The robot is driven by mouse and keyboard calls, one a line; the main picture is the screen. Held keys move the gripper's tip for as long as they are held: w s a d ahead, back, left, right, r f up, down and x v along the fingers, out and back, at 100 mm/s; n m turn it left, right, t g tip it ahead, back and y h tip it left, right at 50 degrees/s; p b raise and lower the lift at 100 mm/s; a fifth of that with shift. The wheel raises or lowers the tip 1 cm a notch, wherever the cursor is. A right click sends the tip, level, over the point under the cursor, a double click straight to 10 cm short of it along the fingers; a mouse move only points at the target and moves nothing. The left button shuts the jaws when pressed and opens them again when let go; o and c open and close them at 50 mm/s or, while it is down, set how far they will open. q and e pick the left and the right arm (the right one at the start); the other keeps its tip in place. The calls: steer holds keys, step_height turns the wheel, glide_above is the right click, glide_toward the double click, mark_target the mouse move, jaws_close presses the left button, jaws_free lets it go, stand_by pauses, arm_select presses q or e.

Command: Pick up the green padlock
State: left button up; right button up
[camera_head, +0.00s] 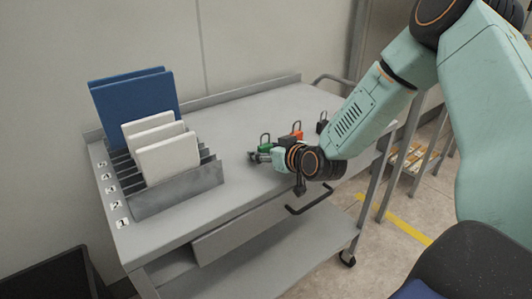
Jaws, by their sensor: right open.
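The green padlock (265,147) stands on the grey cart top, its shackle upward. It is small and partly hidden by my right gripper (254,156). The right gripper reaches in from the right, low over the cart, with its fingers at the padlock's near left side. The right gripper is open. I cannot tell whether its fingers touch the padlock. My left gripper is not in view.
A red padlock (297,131) and a black padlock (321,124) stand behind to the right. A grey rack (180,191) with blue and white panels stands left, beside number labels. The cart top (235,118) is clear between the rack and padlocks.

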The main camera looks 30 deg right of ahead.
steer(key=shift+s+a+r, duration=0.15)
steer(key=shift+s+r, duration=0.1)
steer(key=shift+c, duration=0.5)
steer(key=shift+a, duration=0.1)
steer(key=shift+c, duration=0.9)
steer(key=shift+w+f, duration=0.2)
steer(key=shift+w, duration=0.1)
steer(key=c, duration=0.4)
steer(key=shift+s+r, duration=0.2)
steer(key=c, duration=0.5)
steer(key=shift+c, duration=0.7)
steer(key=shift+w+f, duration=0.1)
steer(key=shift+w, duration=0.05)
